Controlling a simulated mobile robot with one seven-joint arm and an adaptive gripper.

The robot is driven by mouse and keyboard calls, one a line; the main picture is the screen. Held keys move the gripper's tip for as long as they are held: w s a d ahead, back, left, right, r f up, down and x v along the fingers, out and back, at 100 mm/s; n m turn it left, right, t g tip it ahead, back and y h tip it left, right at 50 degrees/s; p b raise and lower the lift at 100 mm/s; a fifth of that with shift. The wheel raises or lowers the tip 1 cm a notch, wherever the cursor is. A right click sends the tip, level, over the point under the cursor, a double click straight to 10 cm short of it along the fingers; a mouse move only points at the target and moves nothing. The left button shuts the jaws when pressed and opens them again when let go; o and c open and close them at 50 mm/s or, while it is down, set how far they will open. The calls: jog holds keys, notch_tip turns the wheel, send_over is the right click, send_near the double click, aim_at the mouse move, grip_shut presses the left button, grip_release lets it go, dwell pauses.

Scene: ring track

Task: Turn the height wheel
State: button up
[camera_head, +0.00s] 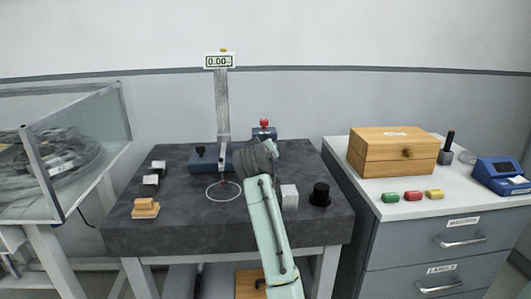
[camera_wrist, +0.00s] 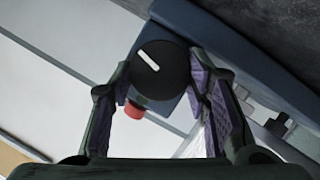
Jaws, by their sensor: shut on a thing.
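In the wrist view a round black knob with a white line, which I take for the height wheel (camera_wrist: 162,68), sits on a blue box (camera_wrist: 184,20). My gripper (camera_wrist: 160,80) has one finger on each side of the knob and is shut on it. The white line is tilted. In the head view my gripper (camera_head: 274,148) is at the blue box (camera_head: 263,134) with the red top; my arm hides the knob there. A grey column (camera_head: 222,105) stands to the left, with a display (camera_head: 219,61) reading 0.00 on top.
A thin ring (camera_head: 223,191) lies around the spot below the column. White blocks (camera_head: 151,179), a wooden block (camera_head: 145,209), a pale cube (camera_head: 289,196) and a black knobbed piece (camera_head: 320,195) stand on the dark table (camera_head: 190,235). A wooden box (camera_head: 378,160) stands on the right cabinet.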

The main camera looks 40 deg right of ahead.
jog(key=shift+f+n+h, duration=0.1)
jog(key=shift+n+h, duration=0.3)
jog(key=shift+n, duration=0.1)
dwell(0.3)
jog(key=o, duration=1.2)
jog(key=v, duration=1.2)
jog(key=shift+w+a, duration=0.1)
